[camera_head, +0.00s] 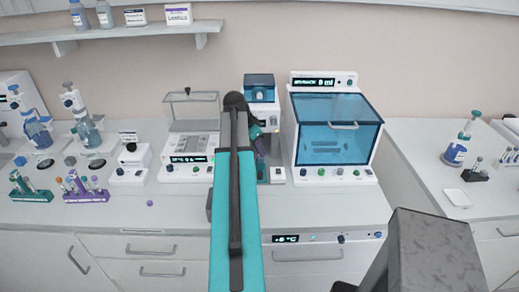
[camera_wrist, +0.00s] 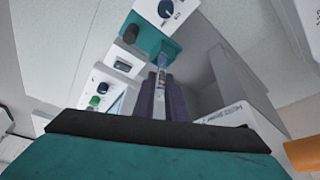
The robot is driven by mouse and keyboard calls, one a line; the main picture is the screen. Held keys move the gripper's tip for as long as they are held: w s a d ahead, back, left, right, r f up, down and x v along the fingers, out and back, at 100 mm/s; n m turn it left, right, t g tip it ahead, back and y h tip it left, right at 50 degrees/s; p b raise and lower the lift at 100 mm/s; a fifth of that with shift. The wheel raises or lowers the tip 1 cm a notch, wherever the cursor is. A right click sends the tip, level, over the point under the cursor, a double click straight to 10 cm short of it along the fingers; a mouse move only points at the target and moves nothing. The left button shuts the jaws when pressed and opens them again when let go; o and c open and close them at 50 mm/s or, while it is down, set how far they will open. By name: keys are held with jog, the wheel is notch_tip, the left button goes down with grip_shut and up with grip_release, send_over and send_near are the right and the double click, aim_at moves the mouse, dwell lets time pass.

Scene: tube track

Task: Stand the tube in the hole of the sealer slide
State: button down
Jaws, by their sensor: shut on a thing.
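In the wrist view my gripper (camera_wrist: 162,84) is shut on a thin, clear tube (camera_wrist: 162,68), whose end shows between and just beyond the two dark fingers. The tube appears in line with the fingers. A small machine with a blue cover (camera_head: 260,88), probably the sealer, stands behind my arm. A teal and white machine part with a knob (camera_wrist: 152,33) lies just beyond the tube in the wrist view. I cannot make out the slide or its hole, nor whether the tube touches anything.
A larger machine with a blue window (camera_head: 336,125) stands close on the right. A device with a clear cover (camera_head: 190,108) stands on the left. Farther left are a purple rack (camera_head: 86,196) and a green rack (camera_head: 32,195) with tubes. The front counter strip is mostly free.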

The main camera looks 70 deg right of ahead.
jog(key=shift+f+b, duration=0.4)
jog(key=shift+f, duration=0.25)
dwell(0.8)
jog(key=c, duration=1.7)
grip_release()
jog(key=shift+r, duration=0.1)
jog(key=shift+b+v, duration=1.8)
jog(key=shift+v, duration=5.05)
